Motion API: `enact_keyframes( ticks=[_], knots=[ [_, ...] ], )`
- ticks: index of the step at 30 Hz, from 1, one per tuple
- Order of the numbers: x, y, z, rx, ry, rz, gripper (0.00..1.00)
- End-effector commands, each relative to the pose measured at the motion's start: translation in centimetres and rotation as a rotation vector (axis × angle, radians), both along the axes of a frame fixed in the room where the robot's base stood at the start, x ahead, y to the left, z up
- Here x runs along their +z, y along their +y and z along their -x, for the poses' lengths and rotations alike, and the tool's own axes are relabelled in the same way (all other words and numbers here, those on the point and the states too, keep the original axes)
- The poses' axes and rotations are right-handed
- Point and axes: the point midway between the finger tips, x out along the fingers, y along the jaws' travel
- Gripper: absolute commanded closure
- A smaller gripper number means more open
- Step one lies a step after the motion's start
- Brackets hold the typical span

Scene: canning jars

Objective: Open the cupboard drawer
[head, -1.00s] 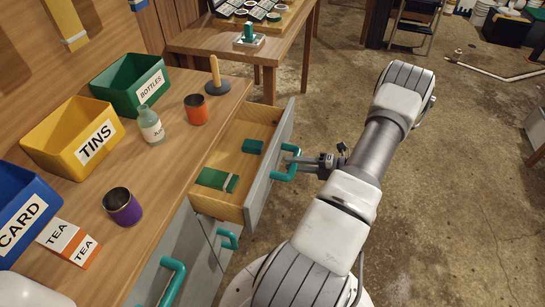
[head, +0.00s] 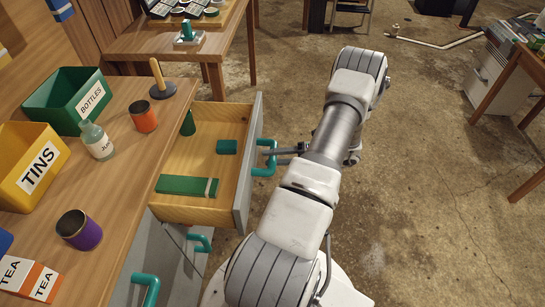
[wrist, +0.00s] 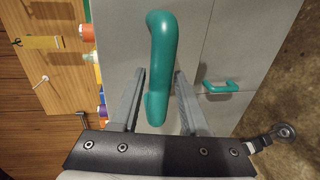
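The cupboard drawer (head: 205,214) is pulled well out of the wooden-topped cupboard (head: 128,160). Its grey front, with a teal handle (head: 264,172), faces right in the head view. A long green box (head: 186,186), a smaller teal box (head: 227,147) and a dark green object (head: 188,124) are inside. My gripper (head: 283,152) is at the handle. The exact finger contact is hard to see.
The cupboard top holds a green bin (head: 50,105), a yellow bin (head: 15,150), a bottle (head: 97,141), an orange tin (head: 143,116) and a purple tin (head: 79,230). A wooden table (head: 160,45) stands behind. The concrete floor at the right is mostly clear.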

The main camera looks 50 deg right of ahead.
Motion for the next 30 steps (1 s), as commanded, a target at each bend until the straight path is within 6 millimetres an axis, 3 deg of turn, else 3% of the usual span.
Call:
enact_keyframes(
  ticks=[2,14,20,30],
  knots=[
    [0.0,0.0,0.0,0.000,0.000,0.000,0.39],
    [0.2,-0.4,0.6,0.000,0.000,0.001,0.39],
    [1.0,-2.2,3.7,-0.003,0.001,0.002,0.39],
    [2.6,-6.3,10.7,-0.003,0.000,0.003,0.39]
  ],
)
